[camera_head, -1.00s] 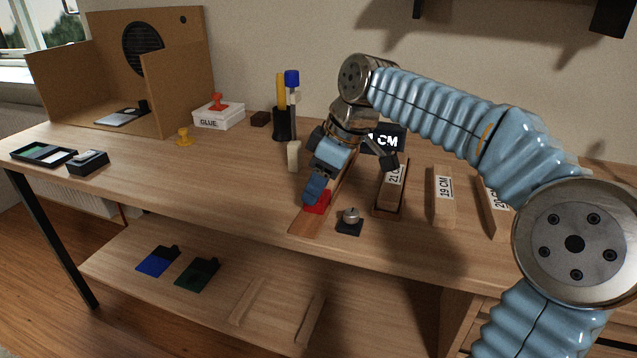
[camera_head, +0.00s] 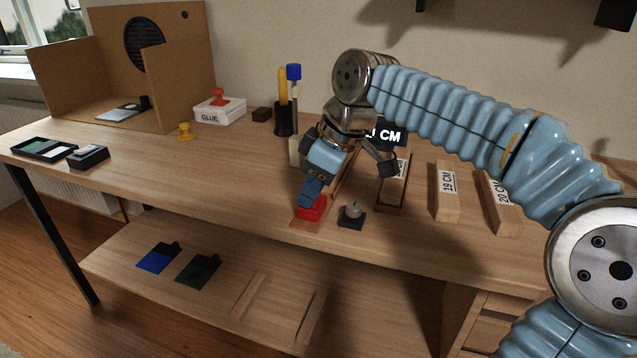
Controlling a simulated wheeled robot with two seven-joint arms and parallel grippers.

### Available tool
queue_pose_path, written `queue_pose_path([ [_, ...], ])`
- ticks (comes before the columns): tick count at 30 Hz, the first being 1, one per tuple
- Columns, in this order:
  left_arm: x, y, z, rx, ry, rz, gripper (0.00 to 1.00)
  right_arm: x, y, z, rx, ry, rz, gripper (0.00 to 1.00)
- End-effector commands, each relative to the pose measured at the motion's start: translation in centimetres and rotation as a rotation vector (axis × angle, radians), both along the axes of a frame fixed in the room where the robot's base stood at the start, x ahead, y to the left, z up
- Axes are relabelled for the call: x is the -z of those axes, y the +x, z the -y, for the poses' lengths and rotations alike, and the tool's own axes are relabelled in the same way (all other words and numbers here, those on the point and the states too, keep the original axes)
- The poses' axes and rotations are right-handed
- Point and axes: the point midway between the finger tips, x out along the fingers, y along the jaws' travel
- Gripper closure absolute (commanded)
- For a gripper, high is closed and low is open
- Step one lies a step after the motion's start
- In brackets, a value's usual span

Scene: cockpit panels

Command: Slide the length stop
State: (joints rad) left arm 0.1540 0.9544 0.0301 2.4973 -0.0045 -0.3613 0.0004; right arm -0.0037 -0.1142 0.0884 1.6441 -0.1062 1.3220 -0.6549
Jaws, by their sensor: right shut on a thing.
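The red length stop (camera_head: 311,209) sits near the front end of a wooden rail (camera_head: 343,180) on the table. My right gripper (camera_head: 312,198) reaches down from above and is shut on the red stop. The gripper and its wrist hide part of the stop and much of the rail. A black display reading "CM" (camera_head: 390,134) stands behind, partly covered by the wrist. My left gripper is not in view.
A small black base with a metal knob (camera_head: 351,214) stands just right of the stop. Labelled wooden blocks (camera_head: 447,190) lie further right. A pen holder (camera_head: 284,122) and a white GLUE box (camera_head: 221,112) stand behind.

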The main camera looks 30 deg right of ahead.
Motion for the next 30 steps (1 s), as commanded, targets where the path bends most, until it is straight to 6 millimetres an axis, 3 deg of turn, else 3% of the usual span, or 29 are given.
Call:
queue_pose_path([
  [8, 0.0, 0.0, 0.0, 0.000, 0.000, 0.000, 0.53, 0.0, -0.4, -0.6, -0.005, 0.005, -0.009, 1.00],
  [9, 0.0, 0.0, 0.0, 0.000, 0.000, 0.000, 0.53, 0.0, -0.4, -0.6, -0.005, 0.005, -0.009, 0.77],
  [14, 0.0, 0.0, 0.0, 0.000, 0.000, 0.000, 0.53, 0.0, -0.4, -0.5, -0.005, 0.005, -0.008, 0.53],
  [23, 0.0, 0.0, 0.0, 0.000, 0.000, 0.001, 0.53, -0.1, -0.3, -0.4, -0.002, 0.004, -0.004, 0.53],
  [26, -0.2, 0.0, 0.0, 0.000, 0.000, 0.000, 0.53, -1.0, -0.5, -0.1, -0.001, 0.003, -0.001, 0.53],
  [30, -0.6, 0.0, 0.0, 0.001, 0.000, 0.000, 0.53, -3.5, -1.2, 0.5, -0.001, 0.003, 0.001, 0.53],
])
